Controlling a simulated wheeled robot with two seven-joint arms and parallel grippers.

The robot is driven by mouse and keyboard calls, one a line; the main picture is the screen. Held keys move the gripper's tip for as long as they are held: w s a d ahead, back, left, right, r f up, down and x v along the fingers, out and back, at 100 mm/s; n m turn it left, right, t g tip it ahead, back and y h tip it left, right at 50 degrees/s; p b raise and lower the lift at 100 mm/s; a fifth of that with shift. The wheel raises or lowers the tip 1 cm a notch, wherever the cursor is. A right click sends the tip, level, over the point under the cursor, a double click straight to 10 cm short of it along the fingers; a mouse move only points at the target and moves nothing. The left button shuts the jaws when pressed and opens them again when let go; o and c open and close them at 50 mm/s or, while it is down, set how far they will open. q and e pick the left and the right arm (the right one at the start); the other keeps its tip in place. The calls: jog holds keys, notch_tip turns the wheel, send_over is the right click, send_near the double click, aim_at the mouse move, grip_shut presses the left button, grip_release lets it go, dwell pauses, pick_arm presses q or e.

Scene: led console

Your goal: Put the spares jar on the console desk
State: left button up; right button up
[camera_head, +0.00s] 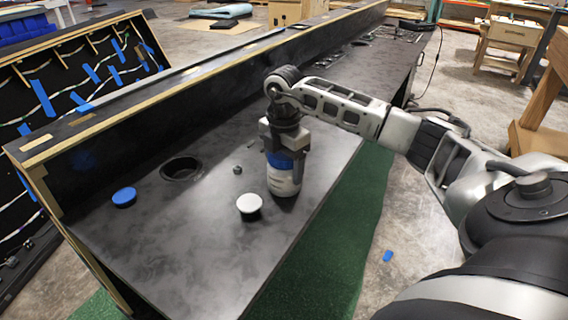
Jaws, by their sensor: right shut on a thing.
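The spares jar (284,181) is a white jar with a blue band near its top. It is upright at the right edge of the black console desk (190,245), and its base appears to be at the desk surface; I cannot tell whether it bears weight there. My right gripper (285,150) points down from above and is shut on the jar's upper part, which its fingers partly hide. My left gripper is not in view.
A white round knob (249,204) stands just left of the jar. A blue round knob (124,196) and a dark round recess (181,168) are farther left. A raised ledge (150,88) runs along the desk's back. The front left desk surface is clear.

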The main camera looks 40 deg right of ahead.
jog(key=shift+f, duration=0.15)
jog(key=o, duration=1.1)
jog(key=shift+r, duration=0.55)
notch_tip(320, 180, up, 11)
jog(key=shift+r+p, duration=0.15)
jog(key=shift+p, duration=0.15)
